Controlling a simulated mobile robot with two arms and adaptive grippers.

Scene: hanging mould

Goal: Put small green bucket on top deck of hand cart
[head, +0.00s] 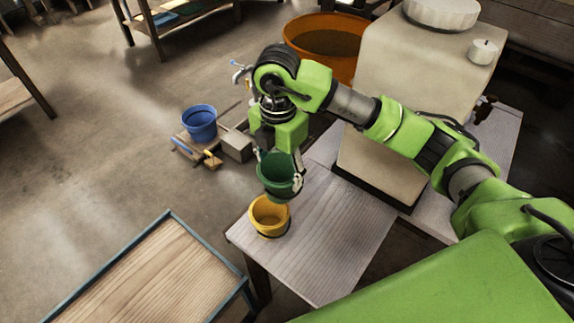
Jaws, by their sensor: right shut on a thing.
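The small green bucket (278,178) is in my right gripper (279,160), which is shut on it. It hangs upright just above and behind a yellow bucket (268,217) on the wooden table. I cannot tell whether the two buckets touch. At the lower left is a wooden deck with a blue metal rim (150,275); it looks like the top deck of the hand cart, and its visible part is empty. My left gripper is not in view.
The wooden table (340,235) carries a large beige block (385,110) on its right. A blue bucket (200,122) stands on a low board on the floor behind. A big orange tub (330,45) stands at the back. Open floor lies left.

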